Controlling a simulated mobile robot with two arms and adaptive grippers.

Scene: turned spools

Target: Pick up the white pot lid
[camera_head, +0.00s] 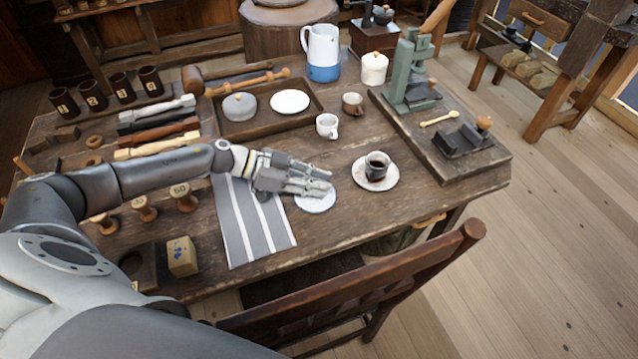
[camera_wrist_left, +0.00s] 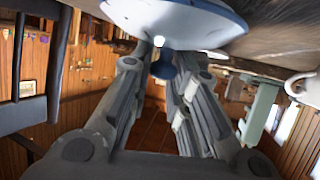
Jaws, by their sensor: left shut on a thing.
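The white pot lid (camera_head: 316,203) is a round white disc beside the striped cloth, partly hidden under my left gripper (camera_head: 322,182). In the left wrist view the lid (camera_wrist_left: 180,18) fills the top, white with a blue rim. Its dark blue knob (camera_wrist_left: 162,66) sits between the fingertips of my left gripper (camera_wrist_left: 163,60), which is shut on it. I cannot tell whether the lid touches the table or is just above it. My right gripper is not in view.
A saucer (camera_head: 391,179) with a dark-filled cup (camera_head: 376,166) stands right of the lid. The striped cloth (camera_head: 250,238) lies to the left. Behind are a white cup (camera_head: 327,126) and a wooden tray (camera_head: 262,127). A chair (camera_head: 420,265) stands at the front edge.

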